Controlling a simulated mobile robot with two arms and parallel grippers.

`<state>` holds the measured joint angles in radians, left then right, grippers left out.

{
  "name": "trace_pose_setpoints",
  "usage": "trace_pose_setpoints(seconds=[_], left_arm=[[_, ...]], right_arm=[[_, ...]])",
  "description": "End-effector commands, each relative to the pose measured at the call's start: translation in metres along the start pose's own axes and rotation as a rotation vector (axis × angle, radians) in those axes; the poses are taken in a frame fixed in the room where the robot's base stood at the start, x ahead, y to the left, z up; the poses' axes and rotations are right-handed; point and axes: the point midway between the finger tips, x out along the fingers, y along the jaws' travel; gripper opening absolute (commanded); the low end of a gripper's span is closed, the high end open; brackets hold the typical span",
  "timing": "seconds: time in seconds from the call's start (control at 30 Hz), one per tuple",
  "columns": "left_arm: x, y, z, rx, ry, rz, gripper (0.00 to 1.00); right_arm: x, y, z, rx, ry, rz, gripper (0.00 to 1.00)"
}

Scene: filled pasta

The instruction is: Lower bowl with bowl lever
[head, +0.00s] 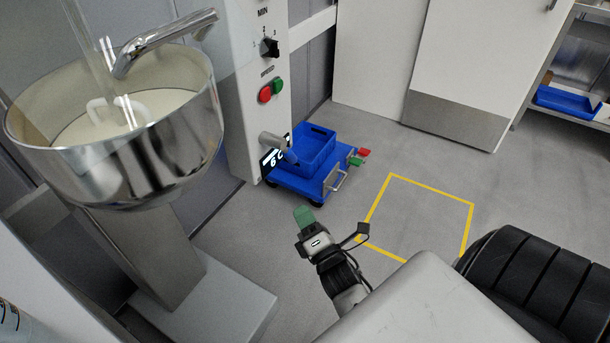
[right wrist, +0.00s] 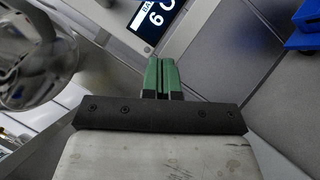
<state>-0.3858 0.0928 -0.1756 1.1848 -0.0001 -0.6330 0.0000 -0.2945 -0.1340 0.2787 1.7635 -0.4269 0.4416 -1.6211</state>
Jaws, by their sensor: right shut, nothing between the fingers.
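The steel bowl (head: 130,150) of the large mixer is at the upper left of the head view, with pale contents. The bent metal arm (head: 165,40) reaches over it. A grey handle (head: 274,142), which looks like the bowl lever, sticks out from the mixer column beside a dark display. My right gripper (head: 303,217) has green fingertips and is shut and empty, apart from the handle and below it in the picture. In the right wrist view its fingertips (right wrist: 160,76) are together, below the display (right wrist: 155,20). The lever cannot be made out there. My left gripper is not in view.
A blue cart (head: 300,182) with a blue crate (head: 313,150) stands close to the column. Red and green buttons (head: 271,90) and a dial (head: 270,47) are on the column. A yellow-outlined floor square (head: 425,180) is empty. The mixer base (head: 225,300) projects at lower left.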

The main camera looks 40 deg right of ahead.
Motion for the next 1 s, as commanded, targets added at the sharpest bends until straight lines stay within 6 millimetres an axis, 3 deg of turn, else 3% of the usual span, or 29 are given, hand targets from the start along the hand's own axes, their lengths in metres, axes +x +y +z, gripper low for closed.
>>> trace_pose_setpoints(seconds=[0.2,0.33,0.4,0.63,1.0], left_arm=[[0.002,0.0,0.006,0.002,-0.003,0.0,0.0],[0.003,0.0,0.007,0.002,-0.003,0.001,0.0],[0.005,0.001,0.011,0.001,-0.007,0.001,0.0],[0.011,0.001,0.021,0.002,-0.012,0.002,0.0],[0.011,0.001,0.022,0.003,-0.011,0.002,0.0]], right_arm=[[0.051,0.001,0.0,-0.002,0.001,0.004,0.0],[0.076,0.001,0.001,-0.001,0.0,0.002,0.0],[0.083,0.001,0.011,-0.005,0.001,0.002,0.0],[0.098,0.0,0.026,0.0,0.001,0.001,0.0],[0.1,0.0,0.028,0.0,0.001,-0.001,0.0]])
